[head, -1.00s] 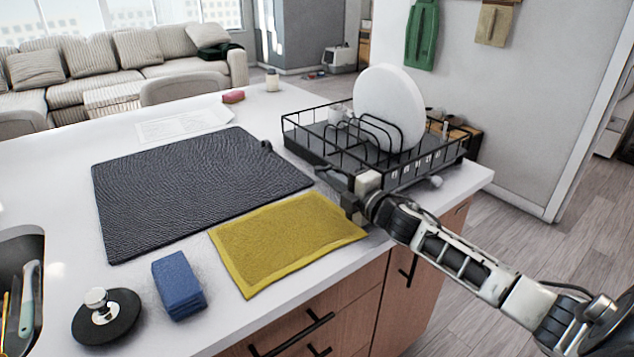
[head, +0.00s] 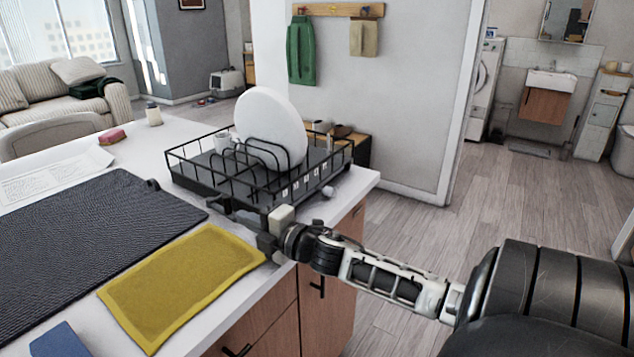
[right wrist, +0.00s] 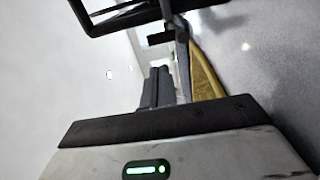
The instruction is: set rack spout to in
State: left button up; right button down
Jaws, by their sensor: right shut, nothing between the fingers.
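My right gripper (head: 222,204) is at the rack's near left side, low over the counter. Its dark fingers are together and empty, also in the right wrist view (right wrist: 160,87). Dark rack parts (right wrist: 110,12) show beyond them; contact cannot be told. My left gripper is not in view.
A yellow cloth (head: 185,280) lies just left of my right gripper, beside a dark textured mat (head: 80,240). A blue sponge-like block (head: 60,342) is at the lower left. The counter edge drops off close below my right arm.

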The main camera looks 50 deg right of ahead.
pick_arm(q)
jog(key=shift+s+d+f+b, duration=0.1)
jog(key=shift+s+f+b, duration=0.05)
jog(key=shift+b, duration=0.3)
pick_arm(e)
jog(key=s+d, duration=0.8)
jog(key=s, duration=0.3)
jog(key=shift+s, duration=0.15)
